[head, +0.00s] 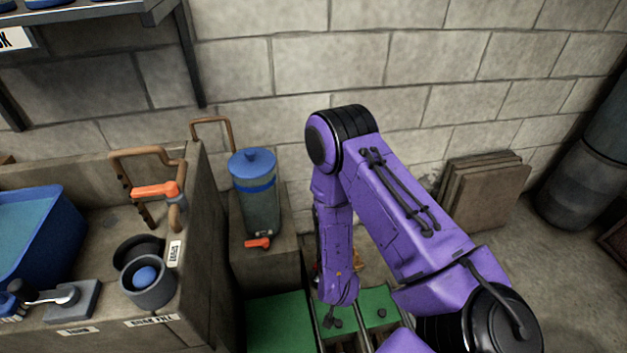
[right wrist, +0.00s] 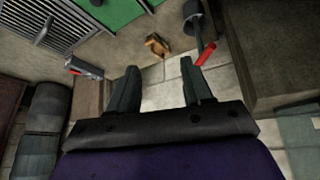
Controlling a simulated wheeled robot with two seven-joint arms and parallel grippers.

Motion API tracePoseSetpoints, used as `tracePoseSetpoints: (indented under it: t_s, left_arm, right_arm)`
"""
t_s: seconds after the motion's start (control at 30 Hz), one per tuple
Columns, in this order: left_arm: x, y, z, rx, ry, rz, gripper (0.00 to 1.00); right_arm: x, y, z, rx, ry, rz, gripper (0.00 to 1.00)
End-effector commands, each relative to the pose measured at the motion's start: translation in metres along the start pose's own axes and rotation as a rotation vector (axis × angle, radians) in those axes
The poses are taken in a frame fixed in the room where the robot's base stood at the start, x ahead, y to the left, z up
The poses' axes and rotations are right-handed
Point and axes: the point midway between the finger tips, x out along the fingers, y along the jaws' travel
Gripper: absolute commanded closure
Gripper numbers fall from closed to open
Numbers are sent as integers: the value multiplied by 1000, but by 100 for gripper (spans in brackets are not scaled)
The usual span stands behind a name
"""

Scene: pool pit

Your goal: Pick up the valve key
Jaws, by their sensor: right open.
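I cannot tell for certain which thing is the valve key. In the right wrist view, a dark rod-like thing with a red end (right wrist: 204,54) lies just beyond the right-hand finger. A grey piece with a red part (right wrist: 85,68) is to the left, and a small brown object (right wrist: 157,45) lies on the floor ahead. My right gripper (right wrist: 160,74) is open and empty, with floor tiles showing between its fingers. In the head view my purple right arm hides that gripper and most of the area beneath it. My left gripper is in neither view.
A concrete counter (head: 215,240) at the left carries a blue basin (head: 40,235), copper pipes with an orange handle (head: 155,190) and dark cups (head: 148,290). A blue-lidded dispenser (head: 255,195) stands on a block. Green panels (head: 278,325) and a grating (right wrist: 50,22) are below. Boards (head: 485,190) lean against the wall.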

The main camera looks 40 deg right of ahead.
Motion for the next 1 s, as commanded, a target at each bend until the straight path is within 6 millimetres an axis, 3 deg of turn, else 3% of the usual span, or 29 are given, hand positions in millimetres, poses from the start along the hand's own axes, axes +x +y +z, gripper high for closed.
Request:
tracePoseSetpoints:
  t_s: [0.03,0.1,0.2,0.3,0.67,0.83,1.0]
  left_arm:
    - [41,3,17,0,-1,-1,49]
    - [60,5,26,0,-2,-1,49]
    - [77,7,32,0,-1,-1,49]
    - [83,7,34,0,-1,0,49]
    - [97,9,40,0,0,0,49]
    - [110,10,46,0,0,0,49]
    - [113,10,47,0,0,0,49]
  right_arm:
    - [43,-20,-10,95,1,-5,50]
    - [64,-41,-36,211,-20,-20,50]
    - [77,-64,-66,335,-53,-60,50]
    - [83,-75,-81,392,-74,-88,50]
    - [134,-84,-81,396,-79,-93,50]
    - [166,-88,-80,395,-78,-93,50]
    - [180,-90,-80,395,-79,-93,50]
